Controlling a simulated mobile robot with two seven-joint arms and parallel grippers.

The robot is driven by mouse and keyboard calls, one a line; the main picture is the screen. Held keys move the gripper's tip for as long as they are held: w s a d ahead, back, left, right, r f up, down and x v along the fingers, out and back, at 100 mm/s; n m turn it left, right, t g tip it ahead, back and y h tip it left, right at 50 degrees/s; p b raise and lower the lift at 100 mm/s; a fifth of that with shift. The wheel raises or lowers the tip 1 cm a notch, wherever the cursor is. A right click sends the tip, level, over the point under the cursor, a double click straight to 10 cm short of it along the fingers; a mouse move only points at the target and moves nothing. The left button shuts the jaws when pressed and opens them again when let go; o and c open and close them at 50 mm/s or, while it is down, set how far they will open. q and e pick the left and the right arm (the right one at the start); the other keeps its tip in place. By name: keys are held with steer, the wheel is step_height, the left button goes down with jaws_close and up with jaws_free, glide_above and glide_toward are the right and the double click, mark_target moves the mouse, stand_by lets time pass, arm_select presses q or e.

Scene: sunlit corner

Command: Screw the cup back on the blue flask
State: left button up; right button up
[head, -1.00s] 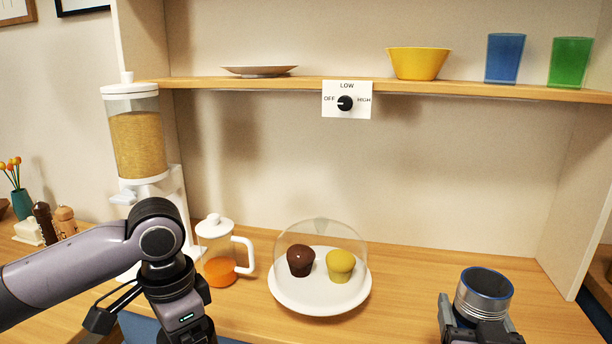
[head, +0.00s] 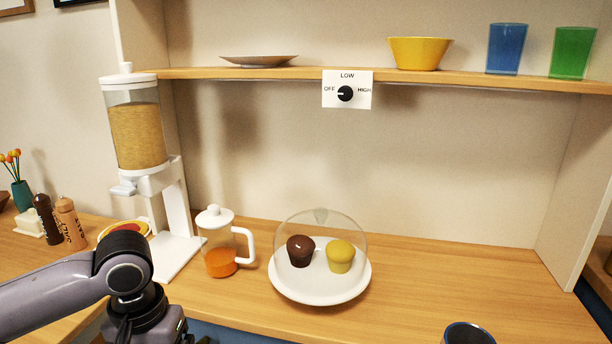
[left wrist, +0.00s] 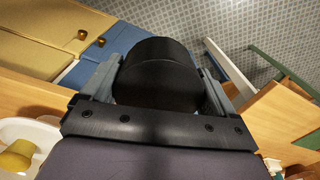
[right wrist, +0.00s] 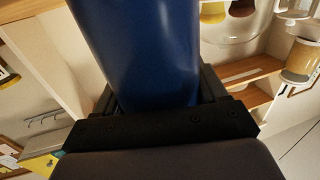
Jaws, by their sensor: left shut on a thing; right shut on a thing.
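The blue flask (right wrist: 145,50) fills the top middle of the right wrist view, its smooth body between the fingers of my right gripper (right wrist: 160,92), which is shut on it. In the head view only a dark round end with a bluish rim (head: 468,334) shows at the bottom edge, to the right; the right gripper is out of that view. My left gripper (left wrist: 158,70) is shut on a dark, round, wide piece that looks like the cup (left wrist: 158,88). In the head view the left fingers and the cup are below the frame. The two held things appear apart.
On the counter (head: 440,280) stand a white plate (head: 320,292) with two muffins under a clear dome, a glass jug (head: 220,258) with orange liquid, and a cereal dispenser (head: 137,135). A shelf (head: 300,77) runs above. The counter right of the plate is clear.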

steer(key=shift+a+r, duration=0.1)
steer(key=shift+r, duration=0.05)
steer(key=s+a+n+g+y, duration=0.2)
steer(key=a+n+g+y, duration=0.2)
steer(key=a+n+y, duration=0.4)
steer(key=a+r+y, duration=0.1)
steer(key=a+y, duration=0.2)
steer(key=a, duration=0.4)
steer(key=shift+a+y, duration=0.3)
steer(key=shift+a, duration=0.05)
steer(key=shift+f, duration=0.15)
arm_select(q)
steer(key=shift+d, duration=0.1)
steer(key=w+d+r+m, duration=0.3)
steer(key=d+r, duration=0.1)
steer(key=d, duration=0.4)
steer(key=shift+d+r, duration=0.15)
steer(key=shift+r, duration=0.15)
steer(key=d+r+m, duration=0.4)
steer(key=d+r, duration=0.2)
steer(key=d, duration=0.4)
steer(key=shift+w+m, duration=0.4)
steer(key=shift+w, duration=0.05)
steer(key=s+d+r+m, duration=0.3)
steer(key=s+d+m, duration=0.1)
steer(key=s+d, duration=0.3)
steer(key=shift+s+d+r, duration=0.2)
steer(key=shift+d+r, duration=0.2)
steer(key=shift+d, duration=0.75)
